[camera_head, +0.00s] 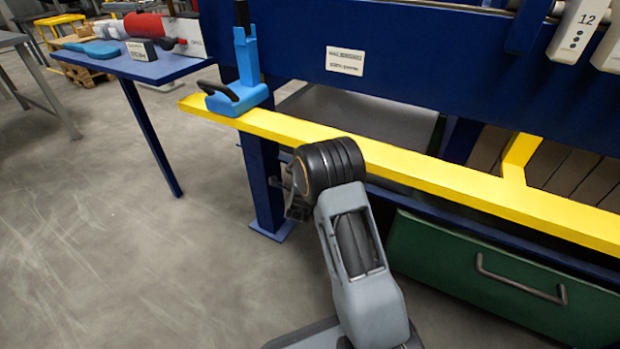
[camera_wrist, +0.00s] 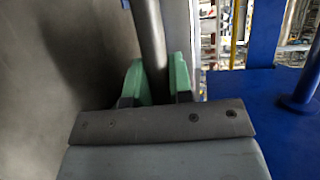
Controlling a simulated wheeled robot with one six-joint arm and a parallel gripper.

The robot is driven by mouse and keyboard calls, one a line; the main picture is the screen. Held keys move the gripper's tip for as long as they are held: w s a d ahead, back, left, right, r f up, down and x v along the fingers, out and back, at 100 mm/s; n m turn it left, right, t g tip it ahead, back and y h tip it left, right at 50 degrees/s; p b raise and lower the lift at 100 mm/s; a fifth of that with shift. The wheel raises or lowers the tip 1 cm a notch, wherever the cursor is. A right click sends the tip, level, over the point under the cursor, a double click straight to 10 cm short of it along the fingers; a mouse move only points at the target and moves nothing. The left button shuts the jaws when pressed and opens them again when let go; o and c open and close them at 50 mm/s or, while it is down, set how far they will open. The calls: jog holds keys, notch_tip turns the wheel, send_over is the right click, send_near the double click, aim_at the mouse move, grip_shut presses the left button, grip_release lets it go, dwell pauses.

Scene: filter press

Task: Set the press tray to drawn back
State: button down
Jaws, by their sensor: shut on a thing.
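In the wrist view, the green fingertips of my gripper (camera_wrist: 155,82) are closed around a dark grey round bar (camera_wrist: 150,35). The bar runs up out of the top of that picture, so I cannot see what it is fixed to. In the head view, my gripper is mostly hidden behind my dark wrist joint, in front of the press's blue leg and below the yellow rail (camera_head: 430,178). A grey sloping panel (camera_head: 365,118), perhaps the press tray, shows under the blue press beam, behind the rail. Its lower part is hidden.
A green drawer front (camera_head: 440,265) with a metal handle (camera_head: 520,282) is at lower right. A blue lever bracket (camera_head: 240,92) stands on the rail's left end. A blue side table (camera_head: 150,66) with several items is at upper left.

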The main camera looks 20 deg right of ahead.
jog(key=shift+w, duration=0.1)
jog(key=c, duration=1)
grip_release()
jog(key=shift+w+a, duration=0.1)
jog(key=p+v, duration=0.4)
jog(key=v, duration=0.9)
jog(key=shift+s+a+r, duration=0.1)
jog(key=shift+s, duration=0.3)
